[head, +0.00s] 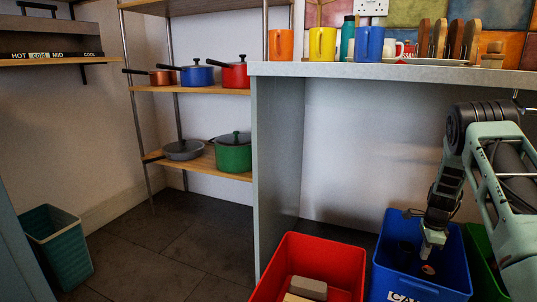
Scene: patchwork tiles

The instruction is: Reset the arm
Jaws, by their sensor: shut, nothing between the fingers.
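My arm (490,165) comes in from the right side of the head view and bends downward. My gripper (430,246) points down over the blue bin (388,268), at or just inside its opening. Its fingers look shut with nothing between them. Inside the blue bin, a small round item with an orange-red mark (428,269) lies below the fingertips, and a dark object sits further back. The lower part of the bin is cut off by the frame.
A red bin (327,250) with blocks inside stands left of the blue bin, a green bin (478,246) at right. Above is a counter (400,72) with mugs and racks. A shelf with pots (190,89) stands at back. The floor (170,240) at left is clear beside a teal basket (60,250).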

